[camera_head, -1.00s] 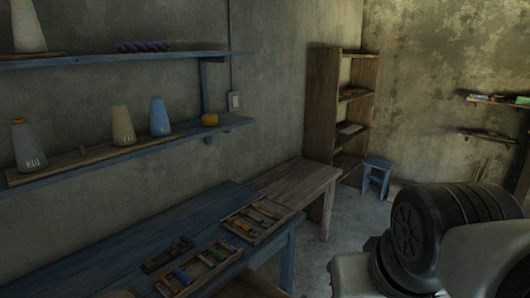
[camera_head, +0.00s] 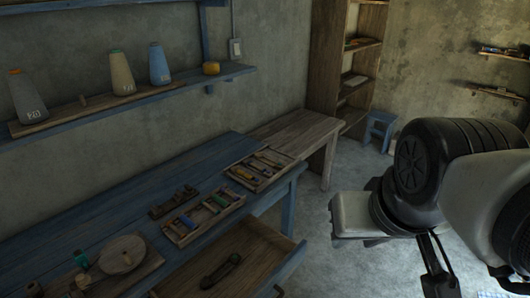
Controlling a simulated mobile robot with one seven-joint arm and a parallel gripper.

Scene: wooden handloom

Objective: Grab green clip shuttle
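Two wooden trays of small shuttle-like pieces lie on the blue table. The nearer tray (camera_head: 204,216) holds pieces with blue, green and pale colours. The farther tray (camera_head: 261,170) holds several pieces, some yellowish and blue. A piece with green on it (camera_head: 220,200) sits at the right of the nearer tray; it is too small to tell whether it is the green clip shuttle. My gripper (camera_head: 470,270) is at the lower right, far from the trays over the floor. Its dark fingers look apart with nothing between them; its lower part is cut off.
An open drawer (camera_head: 238,262) with a dark object (camera_head: 221,270) juts out below the blue table (camera_head: 128,205). A wooden bench (camera_head: 293,135) stands beyond; floor is clear at right.

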